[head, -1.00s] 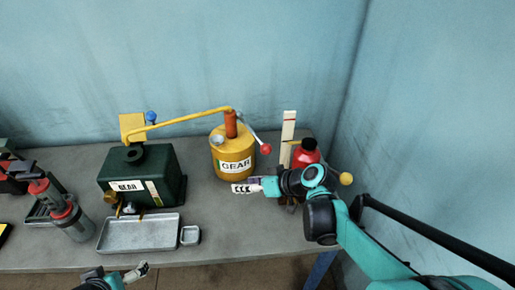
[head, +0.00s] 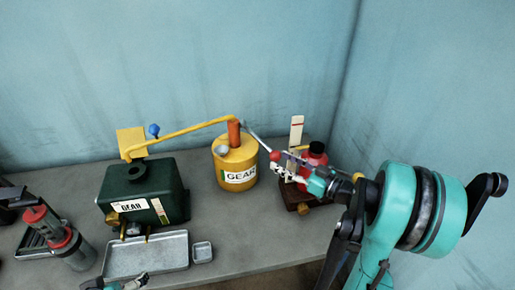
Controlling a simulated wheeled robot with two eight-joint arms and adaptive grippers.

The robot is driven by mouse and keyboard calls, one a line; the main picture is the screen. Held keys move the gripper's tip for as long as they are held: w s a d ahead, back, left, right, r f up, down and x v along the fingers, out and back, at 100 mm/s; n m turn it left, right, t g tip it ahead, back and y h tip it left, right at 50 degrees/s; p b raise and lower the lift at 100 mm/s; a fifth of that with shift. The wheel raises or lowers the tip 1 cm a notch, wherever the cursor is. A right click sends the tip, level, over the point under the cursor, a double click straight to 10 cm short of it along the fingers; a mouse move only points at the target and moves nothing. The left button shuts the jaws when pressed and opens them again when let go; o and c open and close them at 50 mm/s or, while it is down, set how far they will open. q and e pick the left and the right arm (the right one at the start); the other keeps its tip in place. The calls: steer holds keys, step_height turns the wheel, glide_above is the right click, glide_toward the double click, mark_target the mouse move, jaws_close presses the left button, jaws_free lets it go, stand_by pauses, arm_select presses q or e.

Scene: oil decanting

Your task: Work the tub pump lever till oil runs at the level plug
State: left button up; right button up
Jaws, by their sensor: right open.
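A yellow spout pipe (head: 185,133) runs from the pump to the green gear housing (head: 144,190). Brass fittings (head: 131,228) sit low on the housing's front; no oil is visible there. My left gripper (head: 125,283) is partly cut off at the bottom edge.
A red bottle (head: 316,158) and a white upright strip (head: 296,132) stand close behind my right gripper, on a brown block (head: 296,197). A metal tray (head: 147,256) and small dish (head: 202,252) lie before the housing. A grey-red canister (head: 76,250) stands left.

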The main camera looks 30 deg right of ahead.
mark_target(262, 141)
steer(key=b+x, duration=0.1)
steer(key=x, duration=0.7)
steer(key=shift+d+r, duration=0.15)
steer(key=shift+d, duration=0.1)
steer(key=shift+w, duration=0.1)
jaws_close()
